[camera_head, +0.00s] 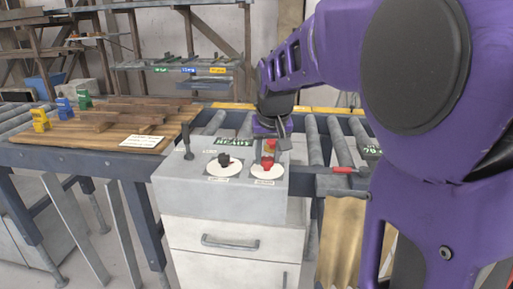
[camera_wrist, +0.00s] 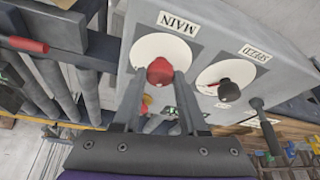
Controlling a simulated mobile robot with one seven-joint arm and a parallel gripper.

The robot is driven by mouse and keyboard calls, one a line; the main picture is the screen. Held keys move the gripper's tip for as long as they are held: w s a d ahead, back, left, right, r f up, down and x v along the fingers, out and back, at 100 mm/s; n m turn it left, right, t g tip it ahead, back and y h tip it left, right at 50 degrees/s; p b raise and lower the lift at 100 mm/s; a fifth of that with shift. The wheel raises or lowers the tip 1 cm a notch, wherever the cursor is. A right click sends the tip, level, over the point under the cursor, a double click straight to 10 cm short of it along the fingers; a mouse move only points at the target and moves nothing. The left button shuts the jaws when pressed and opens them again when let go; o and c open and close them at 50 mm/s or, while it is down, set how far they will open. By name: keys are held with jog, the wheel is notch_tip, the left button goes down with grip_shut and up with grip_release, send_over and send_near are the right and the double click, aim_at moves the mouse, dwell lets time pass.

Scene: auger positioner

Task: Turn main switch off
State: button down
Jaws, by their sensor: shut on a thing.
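The main switch is a red knob (camera_head: 267,164) on a white round dial on the grey control box (camera_head: 225,196). In the wrist view the red knob (camera_wrist: 159,70) sits below a label reading MAIN (camera_wrist: 178,23). My gripper (camera_wrist: 162,80) has its two grey fingers on either side of the red knob and is shut on it. In the head view my gripper (camera_head: 272,142) comes down over the box from behind the knob. The fingers partly hide the dial's lower edge in the wrist view.
A black speed knob (camera_head: 224,160) on its own dial and an upright black lever (camera_head: 187,140) stand beside the main switch. A red-handled lever (camera_head: 342,170) lies to the right. A table with wooden planks (camera_head: 130,112) is at left, rollers behind.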

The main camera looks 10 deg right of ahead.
jog(key=m+h, duration=0.1)
jog(key=m, duration=0.1)
jog(key=m+h, duration=0.1)
jog(key=m, duration=0.2)
jog(key=shift+w+a+m+g, duration=0.1)
jog(key=shift+a+m+g, duration=0.1)
jog(key=shift+m+g, duration=0.1)
jog(key=m+g+h, duration=0.1)
jog(key=m, duration=0.5)
jog(key=shift+w+g+h+p, duration=0.1)
jog(key=shift+g+h+p, duration=0.3)
jog(key=shift+m, duration=0.3)
jog(key=shift+c, duration=2.3)
grip_release()
jog(key=p+v, duration=0.3)
jog(key=v, duration=1.4)
jog(key=shift+a+r, duration=0.15)
jog(key=shift+r, duration=0.05)
jog(key=shift+w, duration=0.15)
